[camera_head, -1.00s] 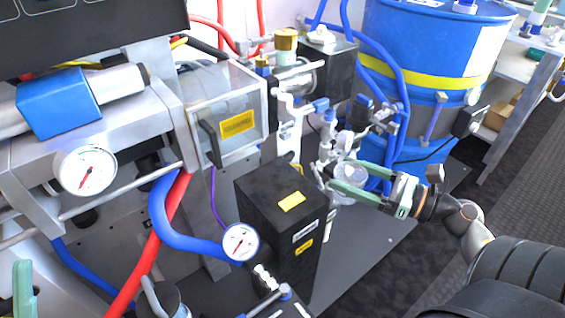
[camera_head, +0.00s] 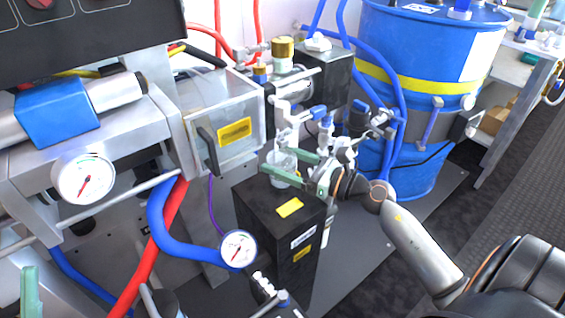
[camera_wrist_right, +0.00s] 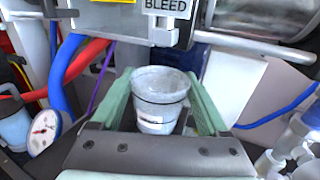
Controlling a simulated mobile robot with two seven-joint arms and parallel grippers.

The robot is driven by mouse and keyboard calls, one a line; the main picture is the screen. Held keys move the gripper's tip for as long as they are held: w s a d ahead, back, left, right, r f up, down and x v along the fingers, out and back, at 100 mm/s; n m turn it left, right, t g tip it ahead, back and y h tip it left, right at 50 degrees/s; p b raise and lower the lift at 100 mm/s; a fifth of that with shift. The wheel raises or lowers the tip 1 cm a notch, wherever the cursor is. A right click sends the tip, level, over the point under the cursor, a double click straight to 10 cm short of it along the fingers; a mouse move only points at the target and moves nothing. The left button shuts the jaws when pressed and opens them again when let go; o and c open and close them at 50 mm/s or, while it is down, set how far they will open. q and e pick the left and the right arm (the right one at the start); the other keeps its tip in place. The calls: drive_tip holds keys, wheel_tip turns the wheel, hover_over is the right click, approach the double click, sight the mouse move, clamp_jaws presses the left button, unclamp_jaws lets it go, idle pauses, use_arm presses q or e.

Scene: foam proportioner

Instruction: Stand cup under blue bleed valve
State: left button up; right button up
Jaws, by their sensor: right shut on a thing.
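The clear cup (camera_head: 283,168) is upright between the green fingers of my right gripper (camera_head: 290,167), which is shut on it. In the right wrist view the cup (camera_wrist_right: 160,95) shows its open rim and stands between both fingers. In the head view it appears at the back edge of the black box (camera_head: 280,210); I cannot tell whether it touches the box. A BLEED label (camera_wrist_right: 166,6) with a grey block under it is just beyond the cup. A blue-handled valve (camera_head: 321,107) is above and right of the cup. One green finger of my left gripper (camera_head: 29,290) shows at lower left.
A clear-fronted box with a yellow label (camera_head: 234,131) stands left of the cup. Pipes and fittings (camera_head: 350,140) crowd the right side, with a blue drum (camera_head: 425,60) behind. A gauge (camera_head: 238,249) and thick blue hose are in front.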

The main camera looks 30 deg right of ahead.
use_arm(q)
drive_tip(key=shift+s+r+m+h, duration=0.5)
drive_tip(key=shift+r, duration=0.05)
use_arm(e)
drive_tip(key=shift+f, duration=0.2)
drive_tip(key=shift+f, duration=0.25)
drive_tip(key=o, duration=1.2)
use_arm(q)
drive_tip(key=shift+d+h, duration=0.1)
drive_tip(key=shift+h, duration=0.2)
use_arm(e)
drive_tip(key=shift+r, duration=0.15)
